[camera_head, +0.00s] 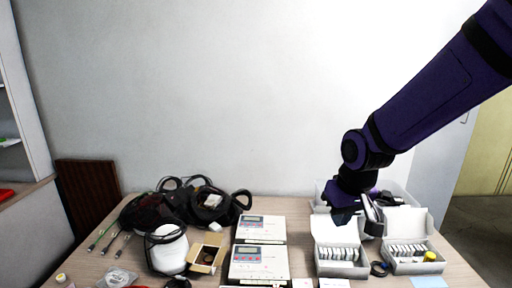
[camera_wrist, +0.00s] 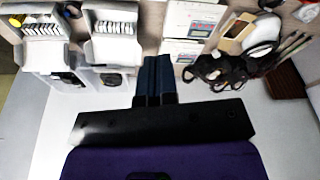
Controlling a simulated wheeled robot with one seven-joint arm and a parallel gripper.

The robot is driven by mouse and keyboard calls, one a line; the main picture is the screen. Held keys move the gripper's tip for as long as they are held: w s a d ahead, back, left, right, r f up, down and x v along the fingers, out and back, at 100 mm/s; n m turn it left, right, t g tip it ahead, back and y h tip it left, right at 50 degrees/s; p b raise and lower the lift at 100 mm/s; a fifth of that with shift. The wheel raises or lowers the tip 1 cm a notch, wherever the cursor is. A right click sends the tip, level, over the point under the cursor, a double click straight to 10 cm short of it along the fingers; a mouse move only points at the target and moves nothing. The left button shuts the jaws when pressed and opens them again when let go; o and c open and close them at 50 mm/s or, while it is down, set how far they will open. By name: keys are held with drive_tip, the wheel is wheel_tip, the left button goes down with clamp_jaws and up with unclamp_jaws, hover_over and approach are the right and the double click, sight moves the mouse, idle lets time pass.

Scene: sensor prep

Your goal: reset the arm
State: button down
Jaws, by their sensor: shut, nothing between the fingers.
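My purple arm reaches in from the upper right of the head view. My gripper (camera_head: 343,216) hangs above the back right of the table (camera_head: 210,274), over the open white boxes. In the wrist view my gripper (camera_wrist: 154,62) shows two dark fingers side by side, shut with nothing between them. The fingertips point toward the gap between the boxes and the meters. The gripper covers part of the boxes behind it in the head view.
Open white boxes with rows of packets (camera_head: 340,262) (camera_head: 409,258) stand at the right. Two meters (camera_head: 259,262) (camera_head: 262,228) lie in the middle. Black cabled gear (camera_head: 212,205), a white round thing (camera_head: 167,250) and a small open carton (camera_head: 206,254) are left. A blank wall stands behind.

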drive_tip(key=s+d+r+m+t, duration=0.1)
drive_tip(key=s+d+r, duration=0.5)
drive_tip(key=s, duration=0.3)
drive_tip(key=s+d+r+m+t, duration=0.1)
drive_tip(key=s+d+r+m, duration=0.1)
drive_tip(key=s+d+r, duration=0.3)
drive_tip(key=s+r, duration=0.3)
drive_tip(key=s, duration=0.1)
drive_tip(key=shift+s+d+r+t+h, duration=0.2)
drive_tip(key=shift+d+r+t+h, duration=0.15)
drive_tip(key=shift+d+t+h, duration=0.05)
